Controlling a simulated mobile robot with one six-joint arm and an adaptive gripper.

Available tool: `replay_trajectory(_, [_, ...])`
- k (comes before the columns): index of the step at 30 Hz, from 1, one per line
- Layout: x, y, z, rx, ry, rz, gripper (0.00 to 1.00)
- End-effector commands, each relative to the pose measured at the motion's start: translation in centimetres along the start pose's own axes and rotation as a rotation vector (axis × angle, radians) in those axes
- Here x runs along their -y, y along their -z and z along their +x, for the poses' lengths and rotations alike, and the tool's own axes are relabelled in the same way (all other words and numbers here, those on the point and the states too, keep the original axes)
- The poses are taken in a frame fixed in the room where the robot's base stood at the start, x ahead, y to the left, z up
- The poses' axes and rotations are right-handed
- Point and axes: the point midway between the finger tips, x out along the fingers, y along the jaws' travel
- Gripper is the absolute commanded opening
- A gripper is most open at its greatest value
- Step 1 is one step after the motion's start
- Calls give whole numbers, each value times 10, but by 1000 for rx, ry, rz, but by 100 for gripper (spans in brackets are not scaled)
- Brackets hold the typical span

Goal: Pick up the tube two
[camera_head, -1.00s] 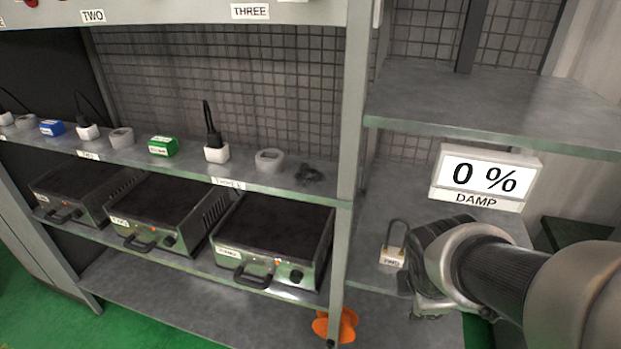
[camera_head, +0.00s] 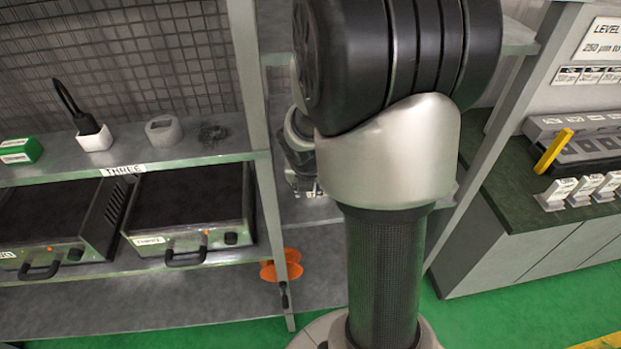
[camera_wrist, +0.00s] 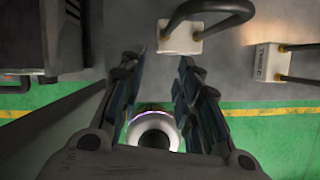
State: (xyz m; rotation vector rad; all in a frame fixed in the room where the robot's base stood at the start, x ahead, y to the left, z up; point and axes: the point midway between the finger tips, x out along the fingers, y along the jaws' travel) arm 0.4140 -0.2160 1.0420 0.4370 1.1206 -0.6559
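I cannot identify a tube marked two in any view. My gripper (camera_wrist: 158,75) is open in the wrist view, with a clear gap between its two dark fingers. Nothing is held in it.
Left in the head view, a rack (camera_head: 262,185) holds heater boxes (camera_head: 190,205), a green block (camera_head: 20,150) and a white socket (camera_head: 94,138). An orange object (camera_head: 281,266) is below. Right, a counter (camera_head: 510,200) bears a yellow stick (camera_head: 553,151) and small white labelled pieces (camera_head: 556,194).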

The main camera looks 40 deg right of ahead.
Motion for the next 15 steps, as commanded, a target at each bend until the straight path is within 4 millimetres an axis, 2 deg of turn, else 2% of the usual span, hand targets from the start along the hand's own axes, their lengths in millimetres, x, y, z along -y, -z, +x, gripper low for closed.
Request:
replay_trajectory(4, [0, -12, 5, 0, 0, 2, 31])
replay_trajectory(11, [0, -47, 21, 0, 0, 3, 31])
replay_trajectory(15, [0, -46, 32, -1, -1, 1, 31])
